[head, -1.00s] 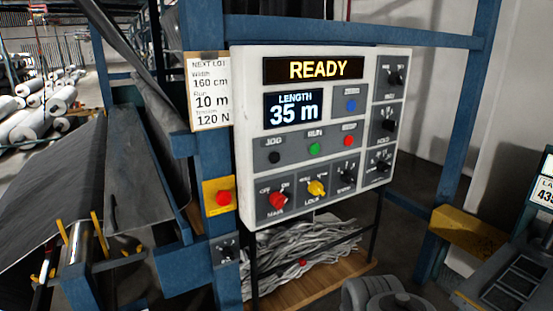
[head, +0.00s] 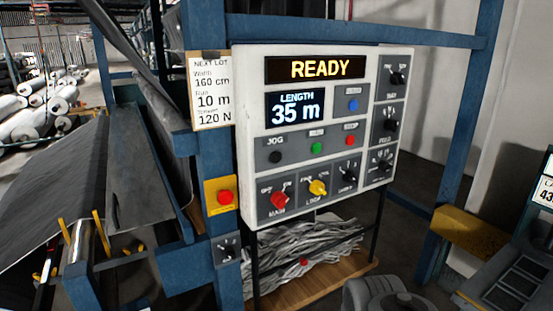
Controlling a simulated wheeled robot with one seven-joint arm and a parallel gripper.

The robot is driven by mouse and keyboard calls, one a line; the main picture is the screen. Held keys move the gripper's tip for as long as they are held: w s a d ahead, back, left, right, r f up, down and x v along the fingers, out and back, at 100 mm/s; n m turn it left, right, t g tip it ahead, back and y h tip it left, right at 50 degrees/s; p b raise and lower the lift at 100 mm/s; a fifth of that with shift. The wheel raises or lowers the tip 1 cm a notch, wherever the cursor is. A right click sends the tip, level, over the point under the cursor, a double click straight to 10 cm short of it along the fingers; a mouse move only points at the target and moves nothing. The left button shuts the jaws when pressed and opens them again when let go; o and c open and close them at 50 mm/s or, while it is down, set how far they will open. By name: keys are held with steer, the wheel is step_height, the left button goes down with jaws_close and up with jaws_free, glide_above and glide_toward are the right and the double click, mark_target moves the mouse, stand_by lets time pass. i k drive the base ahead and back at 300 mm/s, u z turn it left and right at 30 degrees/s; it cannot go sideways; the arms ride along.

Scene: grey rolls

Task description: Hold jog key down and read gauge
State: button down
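The black JOG key (head: 276,157) is on the white control panel (head: 243,130), left of the green RUN key (head: 317,147) and the red STOP key (head: 350,140). Nothing touches the JOG key. The LENGTH gauge (head: 295,108) reads 35 m. The display above it (head: 315,68) reads READY in yellow. Part of my arm shows at the bottom (head: 385,296). My gripper's fingers are not visible.
A card (head: 210,92) left of the panel reads 160 cm, 10 m and 120 N. A red button on a yellow plate (head: 219,206) sits below it. Blue posts (head: 462,150) frame the panel. Tangled grey strips (head: 300,255) lie beneath. Grey rolls (head: 35,118) lie at far left.

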mark_target(275, 157)
steer(key=u, duration=0.3)
steer(key=k, duration=0.75)
steer(key=u, duration=0.6)
steer(key=k, duration=0.6)
steer(key=u, duration=0.95)
steer(key=i, duration=1.75)
steer(key=z, duration=0.9)
steer(key=i, duration=0.4)
steer(key=z, duration=0.2)
